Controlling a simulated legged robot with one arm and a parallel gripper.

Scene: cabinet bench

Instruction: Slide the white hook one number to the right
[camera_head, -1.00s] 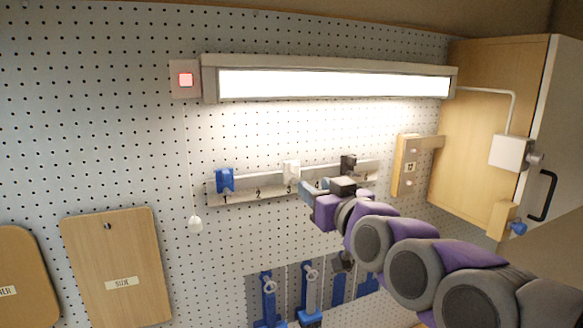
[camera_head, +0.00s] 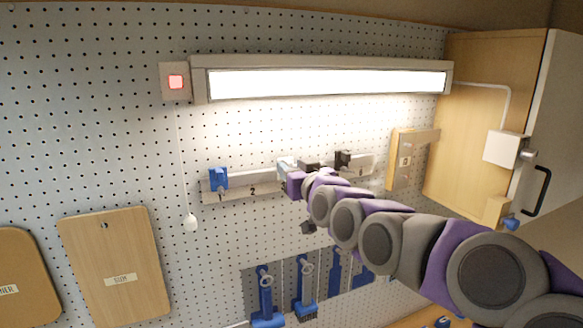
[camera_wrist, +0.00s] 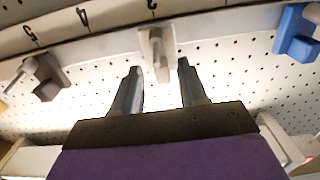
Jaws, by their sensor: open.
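The white hook (camera_wrist: 157,48) hangs on the rail (camera_wrist: 100,45), by the number 3 in the wrist view, where the numbers appear upside down. My gripper (camera_wrist: 159,68) is open, its two fingers pointing at the hook. The hook's lower end shows between the fingertips, with a gap on each side; I cannot tell the depth. A blue hook (camera_head: 218,179) is at the left end, near 1. A black hook (camera_head: 343,160) is to the right.
A lit lamp (camera_head: 325,83) runs above the rail. A pull cord with a white knob (camera_head: 190,222) hangs at left. Blue-handled tools (camera_head: 266,300) hang below. A wooden block (camera_head: 405,160) and cabinet (camera_head: 478,130) stand at right. The rail between the blue hook and my gripper is clear.

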